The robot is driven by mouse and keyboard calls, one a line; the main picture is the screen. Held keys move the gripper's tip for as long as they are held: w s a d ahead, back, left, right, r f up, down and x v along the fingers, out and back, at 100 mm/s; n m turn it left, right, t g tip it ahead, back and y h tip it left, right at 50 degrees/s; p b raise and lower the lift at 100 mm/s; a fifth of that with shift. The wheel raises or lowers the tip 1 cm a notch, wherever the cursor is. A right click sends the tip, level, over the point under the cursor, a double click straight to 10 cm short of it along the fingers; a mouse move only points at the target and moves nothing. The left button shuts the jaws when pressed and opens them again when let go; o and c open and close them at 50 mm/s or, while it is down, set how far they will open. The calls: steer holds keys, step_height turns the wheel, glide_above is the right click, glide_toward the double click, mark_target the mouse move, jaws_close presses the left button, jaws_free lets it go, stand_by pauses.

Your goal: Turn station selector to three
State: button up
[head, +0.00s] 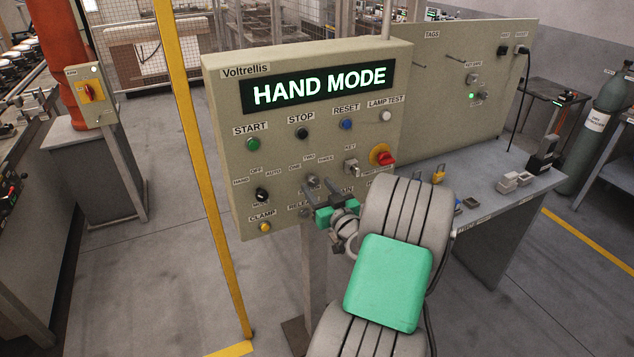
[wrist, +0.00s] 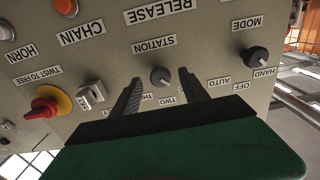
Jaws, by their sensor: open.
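The station selector (wrist: 160,76) is a small round dark knob on the beige panel, under the STATION label in the upside-down wrist view. My gripper (wrist: 158,84) is open, with one dark finger on each side of the knob. I see no clear contact, and the knob's pointer direction is too small to tell. The TWO label shows between the fingers, and the THREE label is partly covered by the left finger. In the head view my gripper (head: 320,191) is at the panel's lower middle, largely hiding the selector area.
The panel's display (head: 319,88) reads HAND MODE. The mode knob (wrist: 256,57) is to the right in the wrist view. The key switch (wrist: 92,94) and red twist-to-free button (wrist: 44,104) are to the left. A yellow post (head: 192,150) stands left of the panel.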

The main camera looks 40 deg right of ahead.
steer(key=shift+w+d, duration=0.1)
steer(key=shift+w, duration=0.4)
jaws_close()
